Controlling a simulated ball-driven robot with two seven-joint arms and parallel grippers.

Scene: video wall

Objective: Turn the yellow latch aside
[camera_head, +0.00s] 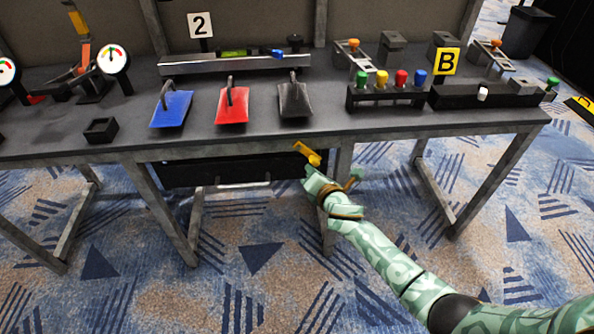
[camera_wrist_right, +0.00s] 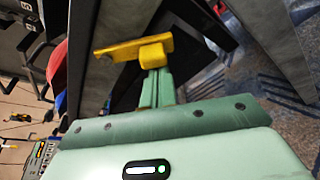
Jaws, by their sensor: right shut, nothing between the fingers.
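The yellow latch (camera_head: 305,151) is on the front edge of the workbench, above the right end of a dark drawer (camera_head: 215,172). In the head view it slants down to the right. In the right wrist view the latch (camera_wrist_right: 118,49) is a flat yellow bar just beyond my fingertips. My right gripper (camera_head: 312,171) is shut and empty, with its tips at the lower right end of the latch. The right wrist view shows the shut green fingers (camera_wrist_right: 156,85) pointing at the latch. I cannot tell whether they touch it. My left gripper is not in view.
The drawer has a grey bar handle (camera_head: 233,186). Blue (camera_head: 171,108), red (camera_head: 232,105) and black (camera_head: 294,101) paddles stand on the bench (camera_head: 330,125). A button box (camera_head: 386,97) is at the right. Bench legs (camera_head: 341,160) stand close to my right gripper. Carpet in front is clear.

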